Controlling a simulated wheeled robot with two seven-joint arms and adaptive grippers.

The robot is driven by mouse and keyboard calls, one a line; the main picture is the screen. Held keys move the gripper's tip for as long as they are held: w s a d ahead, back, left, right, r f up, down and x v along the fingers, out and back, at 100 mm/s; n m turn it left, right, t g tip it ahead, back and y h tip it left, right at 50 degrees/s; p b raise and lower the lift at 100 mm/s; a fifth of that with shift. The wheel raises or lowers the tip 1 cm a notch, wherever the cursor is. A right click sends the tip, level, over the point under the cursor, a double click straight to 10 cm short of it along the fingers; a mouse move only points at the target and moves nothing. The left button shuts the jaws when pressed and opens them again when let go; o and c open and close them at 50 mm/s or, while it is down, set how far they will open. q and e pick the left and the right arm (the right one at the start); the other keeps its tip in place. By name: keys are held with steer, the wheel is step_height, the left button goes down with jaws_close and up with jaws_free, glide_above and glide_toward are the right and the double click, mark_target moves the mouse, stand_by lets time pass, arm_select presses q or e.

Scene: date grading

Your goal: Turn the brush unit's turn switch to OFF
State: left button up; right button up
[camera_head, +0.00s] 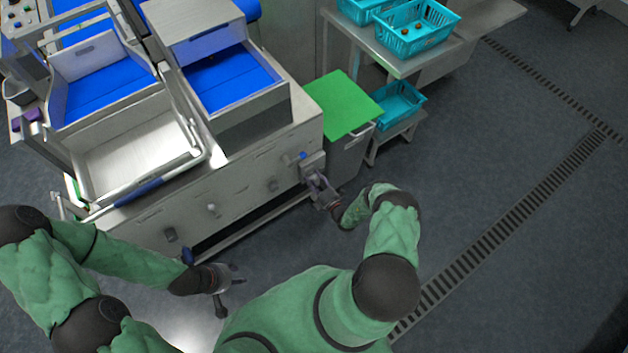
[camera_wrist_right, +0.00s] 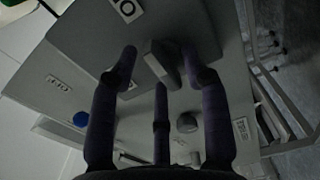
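The brush unit's control box (camera_head: 313,164) sticks out from the right end of the steel machine. In the right wrist view, a grey turn switch handle (camera_wrist_right: 162,62) stands out from a grey panel, tilted in the picture. My right gripper (camera_head: 319,186) is at the box; in its wrist view its dark fingers (camera_wrist_right: 160,68) are spread around the handle. The right finger looks close to the handle, but I cannot tell whether it touches. The left finger is apart from it. My left gripper (camera_head: 231,284) is open and empty, low in front of the machine.
A blue button (camera_wrist_right: 80,118) and a grey round knob (camera_wrist_right: 187,122) sit near the switch. A green-lidded bin (camera_head: 342,104) stands just right of the box. Teal crates (camera_head: 418,48) rest on a steel table behind. The floor at right is clear.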

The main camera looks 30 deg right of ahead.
jaws_close()
steer(key=shift+n, duration=0.3)
steer(key=n+b, duration=0.2)
steer(key=shift+f+n, duration=0.15)
steer(key=shift+n, duration=0.25)
steer(key=n+b, duration=0.2)
steer(key=n, duration=0.1)
steer(key=shift+a+n, duration=0.1)
steer(key=shift+n, duration=0.2)
steer(key=n+b, duration=0.1)
steer(key=n, duration=0.4)
steer(key=shift+b, duration=0.4)
steer(key=n+b, duration=0.1)
steer(key=n, duration=0.5)
steer(key=shift+a+f, duration=0.1)
